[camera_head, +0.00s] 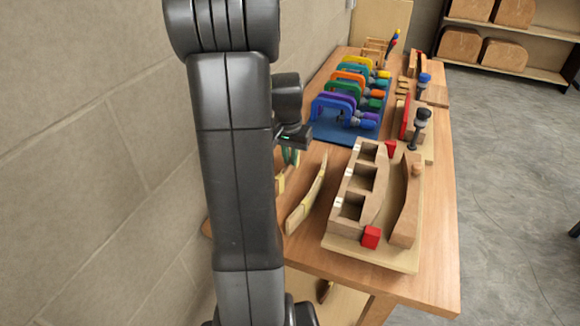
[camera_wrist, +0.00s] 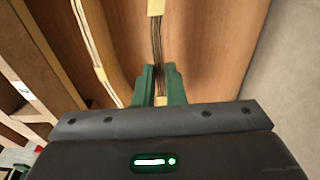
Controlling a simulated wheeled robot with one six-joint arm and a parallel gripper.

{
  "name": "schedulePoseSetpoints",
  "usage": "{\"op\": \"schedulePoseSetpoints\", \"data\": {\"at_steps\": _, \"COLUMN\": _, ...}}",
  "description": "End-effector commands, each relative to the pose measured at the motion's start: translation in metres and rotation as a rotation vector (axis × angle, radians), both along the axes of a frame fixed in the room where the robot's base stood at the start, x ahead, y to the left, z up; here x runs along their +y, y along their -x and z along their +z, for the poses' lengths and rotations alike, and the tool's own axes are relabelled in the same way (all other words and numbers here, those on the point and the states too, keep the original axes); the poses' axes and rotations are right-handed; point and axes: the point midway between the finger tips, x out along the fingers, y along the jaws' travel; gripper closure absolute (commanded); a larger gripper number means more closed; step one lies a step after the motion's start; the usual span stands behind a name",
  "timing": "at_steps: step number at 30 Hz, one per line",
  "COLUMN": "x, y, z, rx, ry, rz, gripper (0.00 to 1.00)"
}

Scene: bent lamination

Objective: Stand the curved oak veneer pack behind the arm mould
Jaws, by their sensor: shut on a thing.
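My gripper (camera_head: 291,156), with green fingers, is shut on a thin curved veneer pack (camera_wrist: 157,45) with brown layered edges and yellow tape bands. The fingers straddle its top edge in the wrist view (camera_wrist: 159,85). In the head view my arm hides much of this held pack (camera_head: 281,183). A second, paler curved pack (camera_head: 308,195), also taped, stands on edge between the held pack and the arm mould (camera_head: 352,190). It also shows in the wrist view (camera_wrist: 90,45). I cannot tell the wood of either pack for sure. The mould is a pale block with square openings.
The wooden bench (camera_head: 438,235) runs along the block wall (camera_head: 110,120) on the left. Several coloured clamps (camera_head: 350,95) lie on a blue mat behind the mould in the picture. Red blocks (camera_head: 371,237) sit by the mould. The bench's right edge strip is clear.

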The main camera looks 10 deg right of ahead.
Motion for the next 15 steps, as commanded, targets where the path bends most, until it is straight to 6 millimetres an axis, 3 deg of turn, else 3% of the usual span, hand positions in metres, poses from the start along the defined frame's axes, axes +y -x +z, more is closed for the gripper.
{"op": "schedulePoseSetpoints", "data": {"at_steps": 7, "x": 0.0, "y": 0.0, "z": -0.033, "rx": 0.002, "ry": 0.0, "rz": 0.0, "gripper": 1.0}}
{"op": "schedulePoseSetpoints", "data": {"at_steps": 15, "x": 0.0, "y": 0.0, "z": -0.037, "rx": -0.001, "ry": -0.001, "rz": 0.0, "gripper": 1.0}}
